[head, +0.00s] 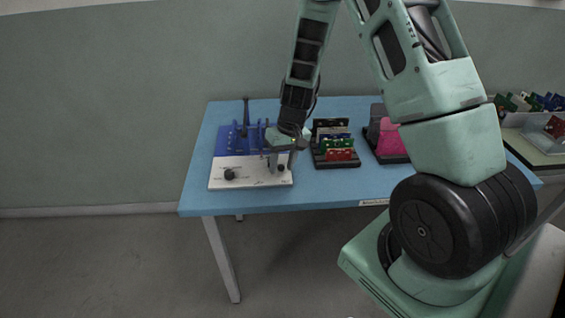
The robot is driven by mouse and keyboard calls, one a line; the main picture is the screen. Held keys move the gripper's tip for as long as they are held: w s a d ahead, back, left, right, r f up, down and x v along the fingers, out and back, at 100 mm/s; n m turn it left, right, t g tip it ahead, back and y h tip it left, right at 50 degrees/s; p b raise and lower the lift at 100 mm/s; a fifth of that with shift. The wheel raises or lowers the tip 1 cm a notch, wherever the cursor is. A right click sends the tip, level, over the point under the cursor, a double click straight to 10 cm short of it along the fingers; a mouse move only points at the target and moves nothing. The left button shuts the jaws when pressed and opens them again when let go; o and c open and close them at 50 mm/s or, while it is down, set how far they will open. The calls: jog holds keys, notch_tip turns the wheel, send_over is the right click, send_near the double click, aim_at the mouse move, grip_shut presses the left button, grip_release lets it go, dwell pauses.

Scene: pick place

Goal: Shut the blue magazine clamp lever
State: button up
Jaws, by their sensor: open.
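A blue-and-white fixture (250,175) sits on the left part of the blue table. A dark lever (245,111) stands upright at the back of its blue half, with blue upright parts (242,137) below and beside it. Dark knobs (230,174) show on the white front half. My gripper (279,158) is over the fixture's right side, to the right of the upright lever and apart from it. It is open, with nothing seen between its fingers. My wrist hides the fixture's back right corner, and contact with the fixture cannot be told.
A dark rack with green, red and white boards (337,143) stands just right of the fixture. A dark bin with a pink front (391,146) is farther right, partly behind my arm. Another table with boards (530,104) is at the far right. A grey wall (100,90) stands behind.

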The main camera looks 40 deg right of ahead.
aim_at(260, 175)
grip_shut()
jog(key=shift+a, duration=0.1)
jog(key=m, duration=0.1)
jog(key=a+m, duration=0.1)
jog(key=m, duration=0.2)
jog(key=shift+w+a+t, duration=0.15)
jog(key=shift+a+t, duration=0.2)
jog(key=shift+t, duration=0.05)
jog(key=m, duration=0.2)
jog(key=a+m, duration=0.1)
jog(key=shift+w+r+h, duration=0.1)
jog(key=shift+w+h, duration=0.15)
jog(key=shift+h, duration=0.05)
jog(key=m, duration=0.1)
jog(key=w+a+m+p, duration=0.1)
jog(key=m+p, duration=0.1)
jog(key=m, duration=0.1)
jog(key=shift+w+a+r+t+h, duration=0.15)
jog(key=shift+a+t+h, duration=0.1)
jog(key=shift+t+h, duration=0.15)
jog(key=shift+w+a+m+p, duration=0.15)
jog(key=shift+w+m+p, duration=0.2)
jog(key=shift+m, duration=0.35)
jog(key=shift+w+a+m+p, duration=0.15)
jog(key=shift+m+p, duration=0.3)
jog(key=shift+m, duration=0.25)
